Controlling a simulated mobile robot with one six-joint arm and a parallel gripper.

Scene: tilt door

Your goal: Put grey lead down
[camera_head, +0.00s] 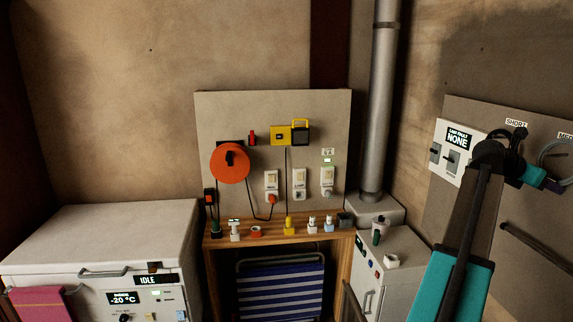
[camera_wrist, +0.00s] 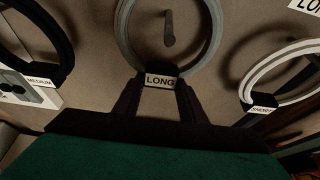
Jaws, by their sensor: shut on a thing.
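The grey lead (camera_wrist: 126,38) is a coiled ring with a black block and a tag (camera_wrist: 159,81) reading LONG. My gripper (camera_wrist: 158,92) is shut on the black block at the bottom of the ring in the wrist view. A dark peg (camera_wrist: 168,30) shows inside the ring's outline; I cannot tell whether the lead hangs on it. In the head view, my gripper (camera_head: 534,177) is at the right board, and a grey coil (camera_head: 549,152) shows beside it. The fingertips are not clear there.
In the wrist view, a black lead (camera_wrist: 62,45) tagged MEDIUM is left and a white lead (camera_wrist: 287,68) is right. The board (camera_head: 450,112) carries a switch box (camera_head: 453,158). A wooden bench (camera_head: 270,230) with small items and a white chest (camera_head: 110,240) stand left.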

